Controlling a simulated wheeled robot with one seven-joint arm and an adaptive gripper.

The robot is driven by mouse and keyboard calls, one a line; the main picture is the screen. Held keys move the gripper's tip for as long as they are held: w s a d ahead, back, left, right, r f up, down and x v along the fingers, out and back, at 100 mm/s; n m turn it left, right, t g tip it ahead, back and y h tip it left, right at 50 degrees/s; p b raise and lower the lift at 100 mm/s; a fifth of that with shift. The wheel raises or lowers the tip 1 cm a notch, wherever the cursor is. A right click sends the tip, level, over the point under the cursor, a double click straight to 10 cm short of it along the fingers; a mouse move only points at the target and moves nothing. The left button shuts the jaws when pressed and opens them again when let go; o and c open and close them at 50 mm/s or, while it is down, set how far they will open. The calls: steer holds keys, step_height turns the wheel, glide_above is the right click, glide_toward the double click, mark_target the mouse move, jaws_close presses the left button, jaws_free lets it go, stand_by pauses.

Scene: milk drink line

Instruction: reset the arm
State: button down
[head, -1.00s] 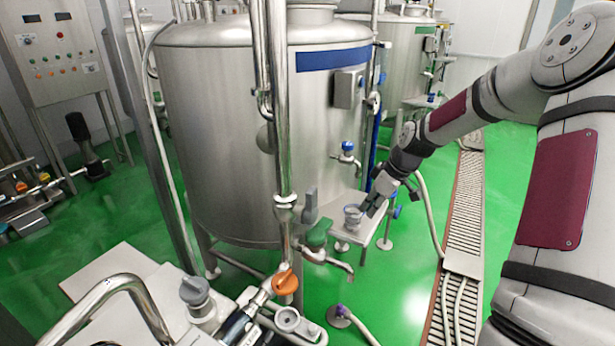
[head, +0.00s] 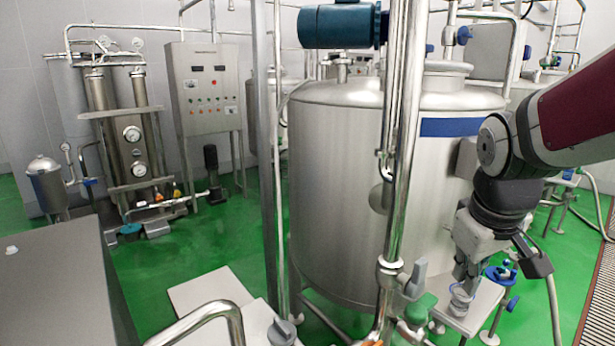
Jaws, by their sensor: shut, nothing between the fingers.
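My gripper (head: 464,278) hangs at the right of the head view with its fingers pointing down, shut and empty. A small metal cup (head: 460,300) stands on a pale shelf (head: 482,309) beside the large steel tank (head: 340,190). The fingertips appear just above or behind the cup's rim and overlap it in this view; I cannot tell whether they touch it. My arm comes in from the right edge.
A vertical pipe (head: 402,150) stands in front of the tank, with a green valve (head: 420,310) low down. A blue-handled valve (head: 500,272) is right of my gripper. A control cabinet (head: 207,90) stands back left.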

steer(key=s+a+r+m+t, duration=0.1)
steer(key=s+a+r, duration=0.1)
steer(key=s, duration=0.5)
steer(key=s+a+r+m+t+y, duration=0.1)
steer(key=s+a+m, duration=0.1)
steer(key=s+a, duration=0.2)
steer(key=s, duration=0.3)
steer(key=shift+r+y, duration=0.3)
steer(key=shift+r, duration=0.1)
steer(key=shift+a, duration=0.1)
